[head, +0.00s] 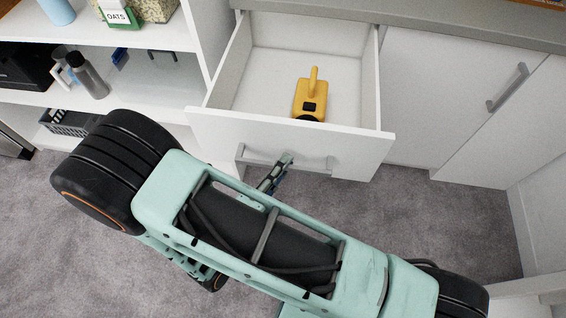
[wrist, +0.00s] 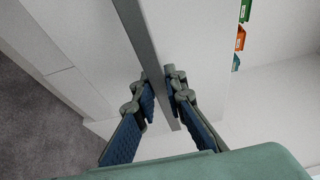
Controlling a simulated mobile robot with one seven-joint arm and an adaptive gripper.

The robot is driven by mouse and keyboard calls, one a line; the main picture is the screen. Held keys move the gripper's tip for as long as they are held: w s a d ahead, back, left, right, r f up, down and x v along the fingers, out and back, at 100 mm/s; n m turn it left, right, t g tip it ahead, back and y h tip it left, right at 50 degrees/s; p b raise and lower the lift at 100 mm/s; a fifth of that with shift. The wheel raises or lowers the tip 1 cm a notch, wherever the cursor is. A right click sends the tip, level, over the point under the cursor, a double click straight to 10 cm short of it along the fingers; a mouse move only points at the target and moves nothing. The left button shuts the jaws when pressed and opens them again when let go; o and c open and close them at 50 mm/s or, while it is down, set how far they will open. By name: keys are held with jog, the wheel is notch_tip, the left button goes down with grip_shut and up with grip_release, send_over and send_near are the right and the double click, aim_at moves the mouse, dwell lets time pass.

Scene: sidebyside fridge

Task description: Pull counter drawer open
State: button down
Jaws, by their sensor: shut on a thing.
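The white counter drawer (head: 290,136) stands pulled out from under the counter in the head view, its inside showing. A grey bar handle (head: 312,163) runs along its front; it also shows in the wrist view (wrist: 140,40). My gripper (head: 286,160) is at the middle of the handle. In the wrist view my gripper (wrist: 160,80) has one finger on each side of the bar, shut on it. My arm hides part of the handle's surroundings in the head view.
A yellow tool-like object (head: 309,98) lies in the drawer. White shelves (head: 150,108) with a grey bottle (head: 91,78) and other items stand at the left. A closed white cupboard door (head: 480,100) is at the right. Grey carpet (head: 440,222) is clear in front.

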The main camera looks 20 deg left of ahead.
jog(key=c, duration=1.9)
grip_release()
jog(key=shift+c, duration=0.2)
jog(key=s+a, duration=0.1)
jog(key=s, duration=1.1)
jog(key=shift+a, duration=0.4)
jog(key=shift+w, duration=0.15)
